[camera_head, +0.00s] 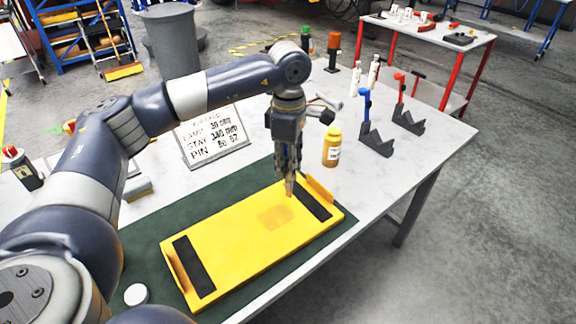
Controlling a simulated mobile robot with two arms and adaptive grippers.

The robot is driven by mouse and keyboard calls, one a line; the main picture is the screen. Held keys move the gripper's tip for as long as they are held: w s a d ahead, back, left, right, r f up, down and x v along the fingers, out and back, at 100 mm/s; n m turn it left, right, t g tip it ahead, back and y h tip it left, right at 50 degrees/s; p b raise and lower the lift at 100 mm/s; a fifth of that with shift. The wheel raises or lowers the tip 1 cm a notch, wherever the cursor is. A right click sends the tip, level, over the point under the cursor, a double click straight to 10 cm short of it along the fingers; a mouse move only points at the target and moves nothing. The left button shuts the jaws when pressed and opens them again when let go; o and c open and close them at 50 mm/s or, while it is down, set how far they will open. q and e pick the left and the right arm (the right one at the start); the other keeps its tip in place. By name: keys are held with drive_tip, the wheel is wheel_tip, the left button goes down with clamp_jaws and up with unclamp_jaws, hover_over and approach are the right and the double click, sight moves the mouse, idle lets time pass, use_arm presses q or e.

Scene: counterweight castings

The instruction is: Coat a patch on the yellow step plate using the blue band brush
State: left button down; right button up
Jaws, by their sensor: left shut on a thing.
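The yellow step plate (235,250) lies on a dark green mat (146,240). It has a black strip near each end and a darker orange patch (275,217) right of its middle. My left gripper (288,165) points down over the plate's right part. It is shut on a slim thing with a pale brownish tip, which looks like a brush (289,187); I see no band colour on it. The tip is just up and right of the patch; I cannot tell whether it touches. A blue-topped item (366,103) stands at a dark holder (375,139). My right gripper is not in view.
A yellow bottle (332,148) stands behind the plate. A red-topped item (399,84) stands at another dark holder (408,120). A lettered sign (212,135), white bottles (373,75) and a white disc (136,294) are also on the table.

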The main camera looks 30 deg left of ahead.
sight(290, 181)
use_arm(q)
drive_tip(key=shift+r, duration=0.65)
drive_tip(key=shift+w+d+r+p, duration=0.1)
drive_tip(key=shift+w+r+p, duration=0.05)
drive_tip(key=shift+r+p, duration=0.9)
drive_tip(key=shift+r, duration=0.45)
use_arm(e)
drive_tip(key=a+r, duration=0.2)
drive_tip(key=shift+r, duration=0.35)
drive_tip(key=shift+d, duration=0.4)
use_arm(q)
drive_tip(key=shift+f, duration=0.1)
